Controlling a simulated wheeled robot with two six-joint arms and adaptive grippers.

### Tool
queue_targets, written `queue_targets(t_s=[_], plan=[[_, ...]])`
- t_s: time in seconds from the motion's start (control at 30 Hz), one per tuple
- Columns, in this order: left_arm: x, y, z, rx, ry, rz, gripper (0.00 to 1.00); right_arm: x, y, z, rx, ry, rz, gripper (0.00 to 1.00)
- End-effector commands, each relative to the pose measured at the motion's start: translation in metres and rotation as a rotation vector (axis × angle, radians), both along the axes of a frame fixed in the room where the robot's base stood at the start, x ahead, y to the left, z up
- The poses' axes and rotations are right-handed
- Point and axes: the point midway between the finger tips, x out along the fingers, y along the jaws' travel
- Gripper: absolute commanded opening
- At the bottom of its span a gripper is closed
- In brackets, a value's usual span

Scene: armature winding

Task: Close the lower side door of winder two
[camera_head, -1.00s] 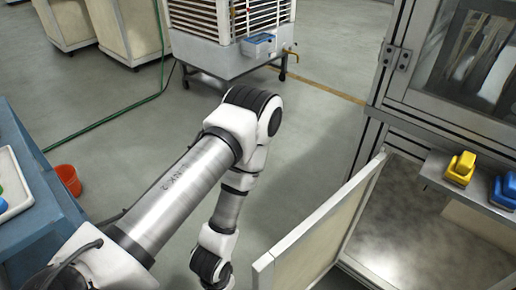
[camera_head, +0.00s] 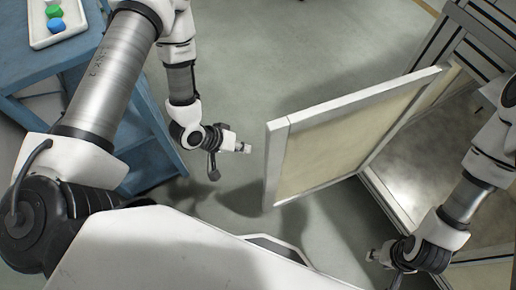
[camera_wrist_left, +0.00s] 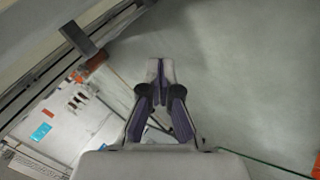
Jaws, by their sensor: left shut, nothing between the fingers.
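The lower side door (camera_head: 345,135) is a cream panel in a pale metal frame. It stands open, swung out from the lower opening of the winder cabinet (camera_head: 475,30) at right in the head view. My left gripper (camera_head: 247,148) is just left of the door's free edge, apart from it by a small gap. In the left wrist view its fingers (camera_wrist_left: 160,65) are together and empty, over grey floor. My right gripper (camera_head: 372,256) is low at right, near the front of the cabinet opening; its fingers are too small to read.
A blue table (camera_head: 60,65) with a white tray (camera_head: 75,28) stands at upper left, close to my left arm. Grey floor (camera_head: 290,60) is clear behind the door. The left wrist view shows a pale panel with red and blue labels (camera_wrist_left: 42,132) at left.

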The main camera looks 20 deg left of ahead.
Motion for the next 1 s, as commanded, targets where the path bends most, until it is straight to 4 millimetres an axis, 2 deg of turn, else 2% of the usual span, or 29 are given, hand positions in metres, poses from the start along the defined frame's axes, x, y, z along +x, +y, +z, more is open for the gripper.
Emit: queue_targets(t_s=[0.07,0.2,0.37,0.43,0.5,0.6,0.7,0.87,1.0], plan=[[0.019,-0.004,0.001,-0.094,-0.05,0.013,0.0,0.0,0.0,-0.011,0.0,0.0,0.0,0.4],[0.05,-0.009,0.017,-0.303,-0.129,0.011,0.0,0.0,0.0,-0.026,0.0,0.0,0.0,0.4],[0.072,-0.003,0.046,-0.622,-0.177,-0.065,0.0,0.0,0.0,-0.052,0.0,0.0,0.0,0.4],[0.068,0.009,0.06,-0.778,-0.153,-0.149,0.0,0.0,0.0,-0.067,0.0,0.0,0.0,0.4],[0.054,0.026,0.069,-0.896,-0.087,-0.249,0.0,0.0,0.0,-0.078,0.0,0.0,0.0,0.4],[0.031,0.049,0.075,-0.975,0.027,-0.363,0.0,0.0,0.0,-0.086,0.0,0.0,0.0,0.4],[0.017,0.061,0.078,-0.999,0.099,-0.419,0.0,0.0,0.0,-0.088,0.0,0.0,0.0,0.4],[0.013,0.054,0.079,-1.003,0.124,-0.433,0.0,0.0,0.0,-0.089,0.0,-0.001,0.0,0.4],[0.013,0.03,0.078,-1.002,0.125,-0.435,0.0,0.0,0.0,-0.093,0.0,-0.001,0.0,0.4]])
